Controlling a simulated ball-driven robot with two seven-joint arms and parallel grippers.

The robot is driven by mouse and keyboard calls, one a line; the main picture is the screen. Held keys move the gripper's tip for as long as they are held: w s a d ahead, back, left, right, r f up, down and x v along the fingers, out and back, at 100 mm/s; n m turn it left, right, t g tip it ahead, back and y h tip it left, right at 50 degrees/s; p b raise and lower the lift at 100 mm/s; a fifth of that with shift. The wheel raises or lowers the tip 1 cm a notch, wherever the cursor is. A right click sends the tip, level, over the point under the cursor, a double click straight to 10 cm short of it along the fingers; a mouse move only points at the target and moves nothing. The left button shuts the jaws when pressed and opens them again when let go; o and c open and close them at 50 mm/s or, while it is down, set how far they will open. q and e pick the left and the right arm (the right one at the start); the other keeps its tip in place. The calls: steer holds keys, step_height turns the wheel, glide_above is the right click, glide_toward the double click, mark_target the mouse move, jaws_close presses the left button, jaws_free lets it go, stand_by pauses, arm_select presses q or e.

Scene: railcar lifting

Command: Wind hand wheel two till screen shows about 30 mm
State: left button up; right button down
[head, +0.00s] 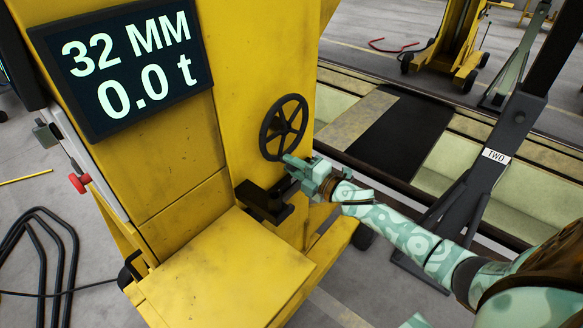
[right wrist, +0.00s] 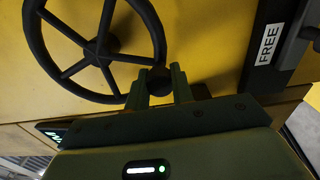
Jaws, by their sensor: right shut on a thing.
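The black spoked hand wheel (head: 284,127) is on the side of the yellow jack column (head: 190,140); no number shows on it. The dark screen (head: 125,62) on the column reads 32 MM and 0.0 t. My right gripper (head: 291,163) is at the lower rim of the wheel. In the right wrist view the wheel (right wrist: 88,62) fills the upper left, and my right gripper (right wrist: 160,84) is shut on its dark round handle knob (right wrist: 158,78). The fingers hide part of the knob. My left gripper is not in view.
A dark stand labelled TWO (head: 496,155) is at the right, beside rails and a pit. A black bracket (head: 265,201) sits just below the wheel. A FREE label (right wrist: 269,44) shows in the right wrist view.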

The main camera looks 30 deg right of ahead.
steer(key=shift+f, duration=0.1)
steer(key=c, duration=1.2)
jaws_free()
steer(key=shift+s, duration=0.1)
steer(key=p+v, duration=0.1)
steer(key=v, duration=1.5)
steer(key=shift+p, duration=0.35)
steer(key=shift+s+d, duration=0.1)
